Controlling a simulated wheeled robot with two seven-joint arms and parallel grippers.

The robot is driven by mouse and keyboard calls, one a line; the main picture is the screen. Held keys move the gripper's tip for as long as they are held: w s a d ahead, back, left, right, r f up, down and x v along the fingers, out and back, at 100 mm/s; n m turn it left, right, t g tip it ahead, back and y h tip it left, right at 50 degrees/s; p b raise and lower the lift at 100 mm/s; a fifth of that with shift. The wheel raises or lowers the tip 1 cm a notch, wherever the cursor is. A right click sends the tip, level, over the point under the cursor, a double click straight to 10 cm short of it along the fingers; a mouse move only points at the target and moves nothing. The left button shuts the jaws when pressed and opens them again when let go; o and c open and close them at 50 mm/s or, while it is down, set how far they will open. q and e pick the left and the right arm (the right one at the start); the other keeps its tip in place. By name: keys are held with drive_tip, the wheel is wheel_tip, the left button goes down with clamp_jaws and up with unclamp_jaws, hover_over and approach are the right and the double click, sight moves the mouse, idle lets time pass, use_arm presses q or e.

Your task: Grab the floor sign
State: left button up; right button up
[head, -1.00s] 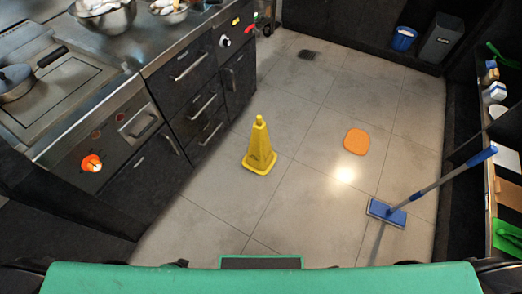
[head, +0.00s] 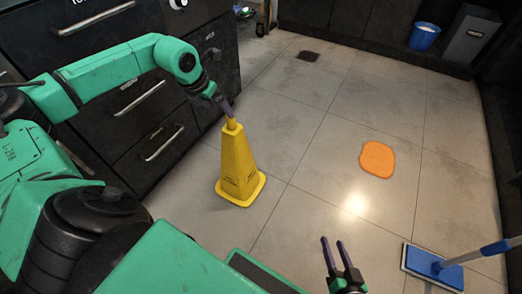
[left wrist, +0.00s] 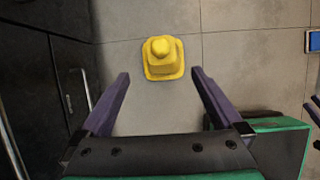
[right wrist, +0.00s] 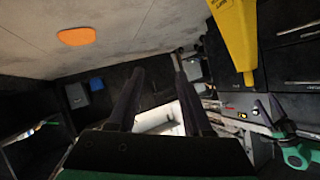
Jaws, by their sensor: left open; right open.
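The yellow floor sign (head: 238,165) stands upright on the tiled floor, a tapered cone on a square base. My left gripper (head: 226,108) is at the sign's top in the head view. In the left wrist view the sign (left wrist: 163,58) is seen from above, beyond and between the open fingers (left wrist: 158,80), and no contact shows. My right gripper (head: 332,245) is open and empty, low over the floor to the right of the sign. In the right wrist view, part of the sign (right wrist: 236,35) shows at the upper right, apart from the open fingers (right wrist: 155,75).
Dark drawer cabinets (head: 150,100) stand close on the left. An orange patch (head: 377,159) lies on the floor to the right. A blue mop (head: 435,265) is at the lower right. A blue bucket (head: 424,37) and grey bin (head: 470,35) stand at the back. The middle floor is free.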

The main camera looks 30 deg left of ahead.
sight(228, 123)
use_arm(q)
drive_tip(key=b+x, duration=0.4)
drive_tip(key=x, duration=0.7)
drive_tip(key=shift+d+f, duration=0.1)
drive_tip(key=shift+d, duration=0.1)
use_arm(e)
wheel_tip(228, 123, down, 5)
drive_tip(key=t, duration=0.1)
use_arm(q)
drive_tip(key=shift+b+x, duration=0.65)
drive_tip(key=shift+x, duration=0.6)
drive_tip(key=c, duration=1.5)
drive_tip(key=shift+w, duration=0.1)
clamp_jaws()
use_arm(e)
drive_tip(key=w+r+t, duration=0.3)
drive_tip(key=w+r, duration=0.3)
drive_tip(key=r, duration=0.1)
drive_tip(key=shift+y, duration=0.3)
use_arm(q)
drive_tip(key=shift+r, duration=0.2)
use_arm(e)
drive_tip(key=shift+w+d+r, duration=0.1)
